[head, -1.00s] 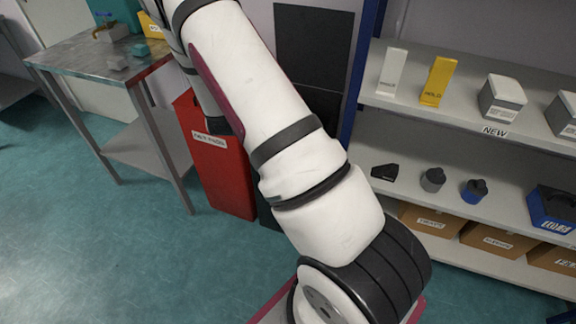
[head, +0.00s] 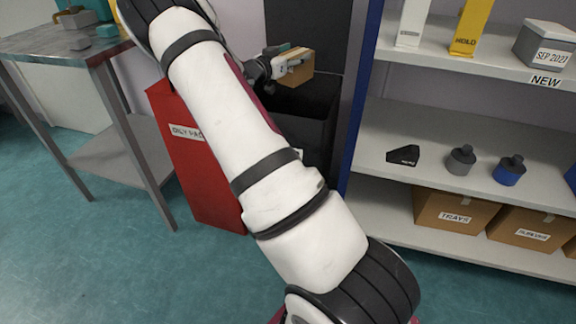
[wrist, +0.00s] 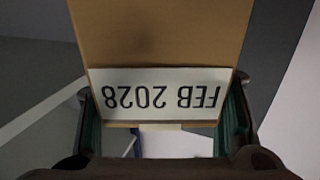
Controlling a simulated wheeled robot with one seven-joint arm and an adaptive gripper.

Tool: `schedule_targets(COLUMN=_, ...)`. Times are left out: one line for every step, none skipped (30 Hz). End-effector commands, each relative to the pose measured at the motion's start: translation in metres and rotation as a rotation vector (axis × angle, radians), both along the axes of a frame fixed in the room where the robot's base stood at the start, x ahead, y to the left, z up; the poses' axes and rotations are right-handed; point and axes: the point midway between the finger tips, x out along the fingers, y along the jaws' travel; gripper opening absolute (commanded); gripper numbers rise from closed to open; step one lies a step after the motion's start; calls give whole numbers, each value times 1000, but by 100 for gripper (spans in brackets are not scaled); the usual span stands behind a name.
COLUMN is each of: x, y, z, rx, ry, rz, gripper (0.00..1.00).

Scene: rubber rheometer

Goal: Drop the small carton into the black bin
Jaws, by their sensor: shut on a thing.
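The small carton (head: 296,68) is brown cardboard and is held by my gripper (head: 284,64) above the black bin (head: 318,92). In the wrist view the carton (wrist: 160,35) fills the upper middle, and its white label reads "FEB 2028" upside down. The fingers of my gripper (wrist: 165,115) are closed on its two sides. The black bin stands between the red bin and the shelf, with its dark opening below the carton. My arm hides the bin's left part.
A red bin (head: 190,150) labelled for oily waste stands left of the black bin. A metal table (head: 60,42) is farther left. A shelf unit (head: 480,110) with a blue post (head: 358,120) stands close on the right, holding boxes, bottles and cartons.

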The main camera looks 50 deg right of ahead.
Motion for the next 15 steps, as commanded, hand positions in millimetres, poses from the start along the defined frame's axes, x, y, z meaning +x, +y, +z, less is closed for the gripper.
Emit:
schedule_targets(x=-1, y=-4, z=-5, rx=-3, ry=-2, rz=-11, gripper=14)
schedule_targets(x=-2, y=-6, z=-6, rx=-3, ry=-1, rz=-15, gripper=14)
schedule_targets(x=-2, y=-7, z=-6, rx=-3, ry=-2, rz=-20, gripper=14)
schedule_targets(x=-3, y=-8, z=-7, rx=-2, ry=-2, rz=-23, gripper=14)
schedule_targets(x=-3, y=-9, z=-7, rx=-2, ry=-2, rz=-26, gripper=14)
schedule_targets(x=-3, y=-10, z=-8, rx=-2, ry=-2, rz=-28, gripper=14)
schedule_targets(x=-4, y=-10, z=-8, rx=-2, ry=-1, rz=-29, gripper=14)
schedule_targets(x=-4, y=-10, z=-9, rx=-2, ry=-1, rz=-30, gripper=14)
schedule_targets(x=-4, y=-11, z=-10, rx=-2, ry=-1, rz=-30, gripper=14)
schedule_targets(x=-4, y=-11, z=-12, rx=-2, ry=-1, rz=-30, gripper=14)
schedule_targets(x=-4, y=-11, z=-13, rx=-2, ry=-1, rz=-30, gripper=14)
schedule_targets(x=-4, y=-10, z=-16, rx=-2, ry=-1, rz=-30, gripper=14)
schedule_targets(x=-4, y=-10, z=-19, rx=-2, ry=0, rz=-30, gripper=14)
schedule_targets(x=-4, y=-10, z=-22, rx=-2, ry=0, rz=-30, gripper=14)
schedule_targets(x=-4, y=-10, z=-26, rx=-2, ry=0, rz=-30, gripper=14)
